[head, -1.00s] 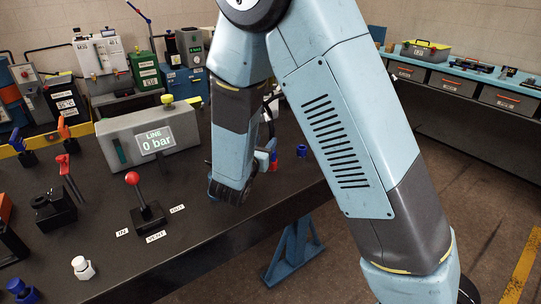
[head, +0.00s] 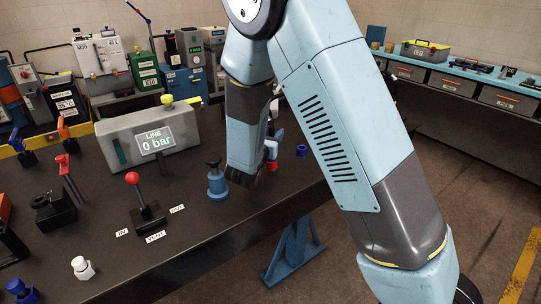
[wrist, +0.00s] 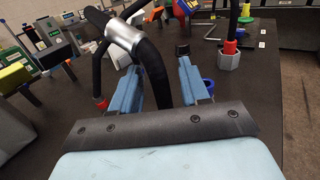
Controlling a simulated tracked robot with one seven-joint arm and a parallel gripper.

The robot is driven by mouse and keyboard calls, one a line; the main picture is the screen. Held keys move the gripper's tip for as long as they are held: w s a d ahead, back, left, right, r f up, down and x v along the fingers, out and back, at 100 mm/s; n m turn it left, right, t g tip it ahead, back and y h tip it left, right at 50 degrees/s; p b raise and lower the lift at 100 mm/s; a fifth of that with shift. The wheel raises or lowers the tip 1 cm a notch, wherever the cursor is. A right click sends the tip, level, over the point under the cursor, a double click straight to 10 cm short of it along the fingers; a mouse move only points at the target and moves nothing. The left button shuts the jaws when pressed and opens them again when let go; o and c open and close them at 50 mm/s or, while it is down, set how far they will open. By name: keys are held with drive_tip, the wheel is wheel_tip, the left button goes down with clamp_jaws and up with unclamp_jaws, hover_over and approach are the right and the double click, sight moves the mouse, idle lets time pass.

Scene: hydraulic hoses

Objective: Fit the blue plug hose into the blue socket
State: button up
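My gripper shows in the wrist view (wrist: 162,85) as two blue fingers held apart. A black hose (wrist: 155,68) with a silver sleeve (wrist: 123,35) curves down across the gap between them. I see room beside the hose, and no finger clearly clamps it. Its plug end is hidden, so I cannot tell its colour. A blue ring-shaped fitting (wrist: 208,84), perhaps the blue socket, shows just right of the right finger. A small blue fitting also stands near the bench's right edge in the head view (head: 301,150). My forearm hides most of the gripper there.
A red-collared hose end (wrist: 230,47) stands on a grey hex base right of the gripper. A blue fitting with a black top (head: 217,182) stands left of my forearm. The red-knobbed lever (head: 133,179) and gauge box (head: 119,136) stand farther left.

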sight(272, 129)
clamp_jaws()
idle(0.3)
idle(0.4)
drive_tip(key=shift+r, duration=0.25)
drive_tip(key=r, duration=0.3)
drive_tip(key=shift+s+d+r, duration=0.1)
drive_tip(key=shift+s+r, duration=0.05)
drive_tip(key=shift+s, duration=0.1)
drive_tip(key=s+d+r, duration=0.5)
drive_tip(key=s+r, duration=0.4)
drive_tip(key=s, duration=0.3)
drive_tip(key=shift+s, duration=0.25)
drive_tip(key=shift+w+d, duration=0.1)
